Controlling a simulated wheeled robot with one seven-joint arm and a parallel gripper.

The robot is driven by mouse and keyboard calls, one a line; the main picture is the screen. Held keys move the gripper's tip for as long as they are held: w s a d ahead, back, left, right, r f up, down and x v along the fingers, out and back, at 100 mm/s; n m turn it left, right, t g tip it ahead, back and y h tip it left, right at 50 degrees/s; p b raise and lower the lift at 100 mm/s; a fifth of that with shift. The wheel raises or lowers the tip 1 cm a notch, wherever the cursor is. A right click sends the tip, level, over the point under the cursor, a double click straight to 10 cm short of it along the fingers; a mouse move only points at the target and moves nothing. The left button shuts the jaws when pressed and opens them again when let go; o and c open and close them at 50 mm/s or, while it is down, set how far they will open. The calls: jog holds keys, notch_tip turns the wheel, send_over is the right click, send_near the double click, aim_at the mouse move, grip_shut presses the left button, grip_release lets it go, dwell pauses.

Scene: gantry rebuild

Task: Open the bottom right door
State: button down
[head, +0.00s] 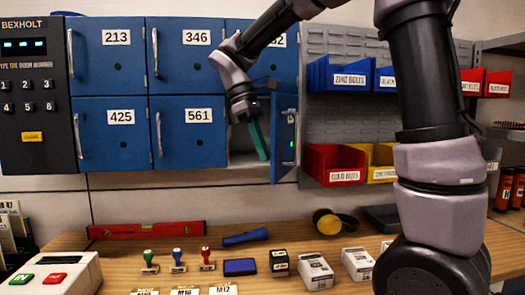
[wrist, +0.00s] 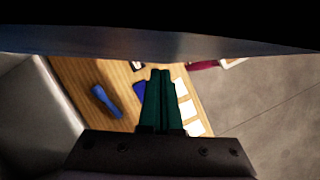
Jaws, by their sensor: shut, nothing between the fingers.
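The bottom right door (head: 285,140) of the blue locker bank stands swung outward, seen nearly edge-on, with a small green light on it. Behind it the bottom right compartment (head: 241,158) is open, and its pale floor shows; I cannot see anything in it. My gripper (head: 262,150) is in front of this opening, just left of the door, its green fingers pointing down. In the wrist view the fingers (wrist: 160,75) are together and hold nothing. A blue edge (wrist: 160,44) crosses above them. I cannot tell whether the gripper touches the door.
Closed doors 425 (head: 120,135) and 561 (head: 195,133) are to the left. A keypad panel (head: 35,95) is at far left. Stamps and boxes (head: 315,271) stand on the wooden bench below.

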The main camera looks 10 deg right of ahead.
aim_at(296, 152)
dwell(0.3)
jog(key=s+d+n, duration=0.1)
jog(key=d, duration=0.1)
jog(key=s+d+n, duration=0.1)
jog(key=d, duration=0.1)
jog(key=s+d+n+t, duration=0.1)
jog(key=s+d, duration=0.1)
jog(key=d, duration=0.1)
